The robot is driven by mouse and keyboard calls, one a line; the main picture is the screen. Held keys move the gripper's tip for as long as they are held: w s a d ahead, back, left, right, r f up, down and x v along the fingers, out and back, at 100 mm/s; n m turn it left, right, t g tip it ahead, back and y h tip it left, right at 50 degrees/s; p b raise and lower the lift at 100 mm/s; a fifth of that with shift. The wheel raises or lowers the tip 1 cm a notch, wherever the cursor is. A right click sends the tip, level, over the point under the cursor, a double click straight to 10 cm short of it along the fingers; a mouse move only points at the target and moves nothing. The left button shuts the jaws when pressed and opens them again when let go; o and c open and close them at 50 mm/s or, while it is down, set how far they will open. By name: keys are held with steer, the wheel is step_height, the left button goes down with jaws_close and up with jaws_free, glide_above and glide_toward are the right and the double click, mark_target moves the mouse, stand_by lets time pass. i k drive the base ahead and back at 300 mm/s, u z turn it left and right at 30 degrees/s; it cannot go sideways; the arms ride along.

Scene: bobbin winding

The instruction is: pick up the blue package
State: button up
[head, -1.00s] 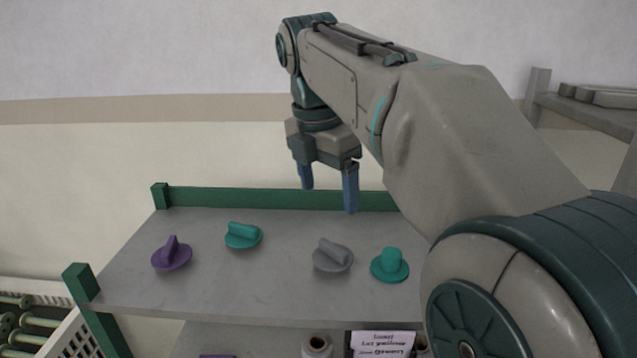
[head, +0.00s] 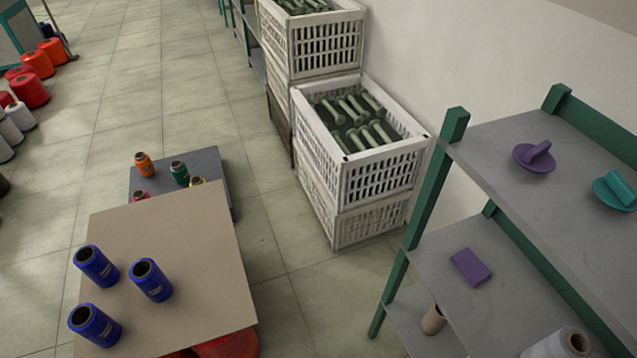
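Three blue spools (head: 151,281) with dark hollow cores stand on a tan board or tabletop (head: 190,235) at the lower left. A small flat purple box (head: 470,267) lies on the middle level of the green-framed shelf at the right. My gripper and arm are out of view, so I cannot see what the gripper holds.
The shelf's top level (head: 500,135) carries a purple knob-like piece (head: 535,156) and a teal one (head: 615,190). White crates (head: 385,175) of bobbins stand by the wall. A low grey stand (head: 215,165) holds small coloured spools. Tiled floor (head: 270,240) is clear between.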

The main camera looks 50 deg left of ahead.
mark_target(98, 267)
steer(key=u, duration=3.5)
